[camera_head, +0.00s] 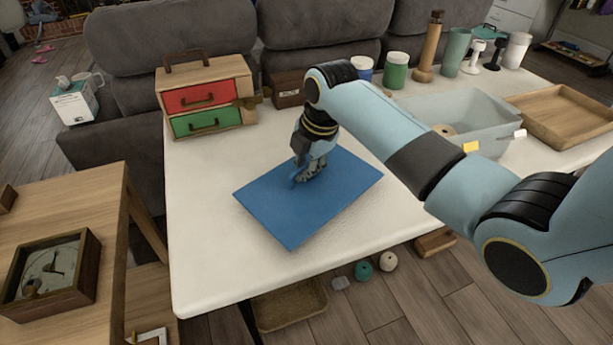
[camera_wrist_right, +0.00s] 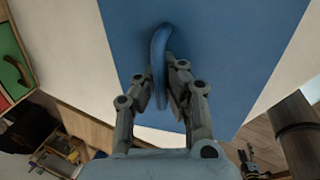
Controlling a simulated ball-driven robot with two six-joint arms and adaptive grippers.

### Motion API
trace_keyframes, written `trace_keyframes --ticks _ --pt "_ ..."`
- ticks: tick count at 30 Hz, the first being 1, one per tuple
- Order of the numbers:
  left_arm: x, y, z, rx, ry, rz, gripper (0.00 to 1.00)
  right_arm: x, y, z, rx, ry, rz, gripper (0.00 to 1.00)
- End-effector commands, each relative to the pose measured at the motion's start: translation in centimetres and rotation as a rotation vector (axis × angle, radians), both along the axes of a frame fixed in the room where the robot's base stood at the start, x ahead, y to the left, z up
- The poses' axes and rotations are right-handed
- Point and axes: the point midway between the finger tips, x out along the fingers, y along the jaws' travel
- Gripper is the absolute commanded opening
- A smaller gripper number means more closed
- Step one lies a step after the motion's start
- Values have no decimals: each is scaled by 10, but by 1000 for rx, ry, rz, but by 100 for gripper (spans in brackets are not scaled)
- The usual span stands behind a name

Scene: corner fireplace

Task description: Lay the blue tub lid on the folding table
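The blue tub lid (camera_head: 270,208) is a flat blue rectangle over the near middle of the white table (camera_head: 210,265). It looks level and very close to the top; I cannot tell whether it touches. My right gripper (camera_head: 305,180) points down at the middle of the lid. In the right wrist view, its fingers (camera_wrist_right: 162,75) close around the curved blue handle (camera_wrist_right: 160,45) of the lid, one on each side. The lid (camera_wrist_right: 230,40) fills much of that view. My left gripper is not in view.
A drawer box (camera_head: 205,95) stands at the back left of the table. A pale open tub (camera_head: 480,142), a wooden tray (camera_head: 570,115) and several containers stand at the back right. A wooden side table (camera_head: 65,200) is at left. White table surface is bare left of the lid.

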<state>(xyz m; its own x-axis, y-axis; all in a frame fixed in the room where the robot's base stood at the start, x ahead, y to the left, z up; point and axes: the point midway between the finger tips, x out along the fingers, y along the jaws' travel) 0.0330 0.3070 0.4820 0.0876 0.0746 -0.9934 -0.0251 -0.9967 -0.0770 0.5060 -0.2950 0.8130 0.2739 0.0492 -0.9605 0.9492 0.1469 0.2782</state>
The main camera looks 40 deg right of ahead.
Motion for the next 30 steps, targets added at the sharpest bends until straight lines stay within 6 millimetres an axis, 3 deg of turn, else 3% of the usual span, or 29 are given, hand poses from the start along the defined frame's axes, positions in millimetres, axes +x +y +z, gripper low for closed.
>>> trace_keyframes --ticks 5,15,22,30 --pt "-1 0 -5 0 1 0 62 -1 0 -28 1 3 -1 0" --pt "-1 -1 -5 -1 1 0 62 -1 0 -31 0 1 0 0" --pt "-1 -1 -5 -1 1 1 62 0 0 -31 0 1 0 28" --pt "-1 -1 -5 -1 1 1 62 0 0 -30 0 1 0 29"
